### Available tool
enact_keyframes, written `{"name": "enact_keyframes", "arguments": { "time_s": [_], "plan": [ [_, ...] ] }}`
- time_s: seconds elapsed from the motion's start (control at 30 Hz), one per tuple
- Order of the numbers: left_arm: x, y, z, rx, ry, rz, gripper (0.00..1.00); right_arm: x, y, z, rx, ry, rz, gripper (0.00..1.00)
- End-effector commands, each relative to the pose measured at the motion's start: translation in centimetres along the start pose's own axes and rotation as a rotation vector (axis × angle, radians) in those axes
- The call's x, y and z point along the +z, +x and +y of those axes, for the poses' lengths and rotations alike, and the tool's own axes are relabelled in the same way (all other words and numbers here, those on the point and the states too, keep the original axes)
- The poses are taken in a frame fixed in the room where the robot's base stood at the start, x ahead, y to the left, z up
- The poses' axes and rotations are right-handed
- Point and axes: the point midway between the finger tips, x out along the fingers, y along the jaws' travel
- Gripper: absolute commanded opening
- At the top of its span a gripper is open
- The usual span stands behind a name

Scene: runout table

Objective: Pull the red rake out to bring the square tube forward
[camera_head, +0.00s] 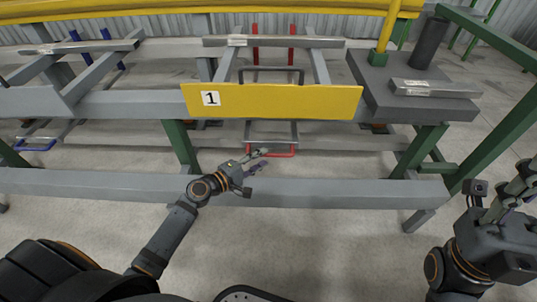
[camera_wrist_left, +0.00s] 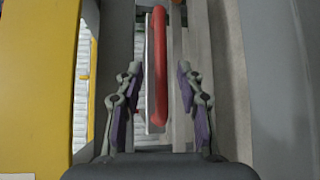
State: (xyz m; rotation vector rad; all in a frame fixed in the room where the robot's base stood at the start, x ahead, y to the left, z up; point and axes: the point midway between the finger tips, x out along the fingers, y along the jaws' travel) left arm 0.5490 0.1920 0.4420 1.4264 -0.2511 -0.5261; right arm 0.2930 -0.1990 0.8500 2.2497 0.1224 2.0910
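The red rake shows its handle (camera_head: 272,155) below the yellow plate marked 1, and two red prongs (camera_head: 255,55) upright behind the grey square tube (camera_head: 320,42). The tube lies crosswise on the rails behind the plate. My left gripper (camera_head: 262,160) is at the red handle. In the left wrist view the handle bar (camera_wrist_left: 160,60) lies between the two fingers of my open gripper (camera_wrist_left: 161,75), with a gap on each side. My right gripper (camera_head: 512,195) is at the right edge, away from the rake; its finger opening is unclear.
The yellow plate (camera_head: 275,103) stands above the handle. A grey front beam (camera_head: 330,192) runs below it, near my left arm. A dark platform (camera_head: 375,95) with a short bar (camera_head: 435,88) stands at right. Another bay with blue prongs (camera_head: 83,45) is at left.

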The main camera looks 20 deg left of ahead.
Motion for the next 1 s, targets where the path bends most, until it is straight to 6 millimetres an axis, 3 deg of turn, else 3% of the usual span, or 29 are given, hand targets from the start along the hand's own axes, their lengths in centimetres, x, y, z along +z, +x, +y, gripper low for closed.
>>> {"name": "enact_keyframes", "arguments": {
  "time_s": [0.2,0.57,0.83,1.0],
  "plan": [
    [0.0,3.4,-0.1,0.001,0.0,-0.001,0.37,0.1,-0.7,-0.1,0.0,-0.004,-0.001,0.4],
    [0.0,4.1,-0.1,-0.002,0.001,-0.001,0.37,0.1,-0.7,-0.1,0.002,-0.006,-0.001,0.4],
    [0.0,4.1,-0.1,-0.002,0.001,-0.001,0.02,0.1,-0.7,-0.1,0.002,-0.005,-0.001,0.4],
    [0.0,4.1,-0.1,-0.002,0.001,-0.001,0.0,0.1,-0.7,-0.1,0.002,-0.005,-0.002,0.4]
  ]
}}
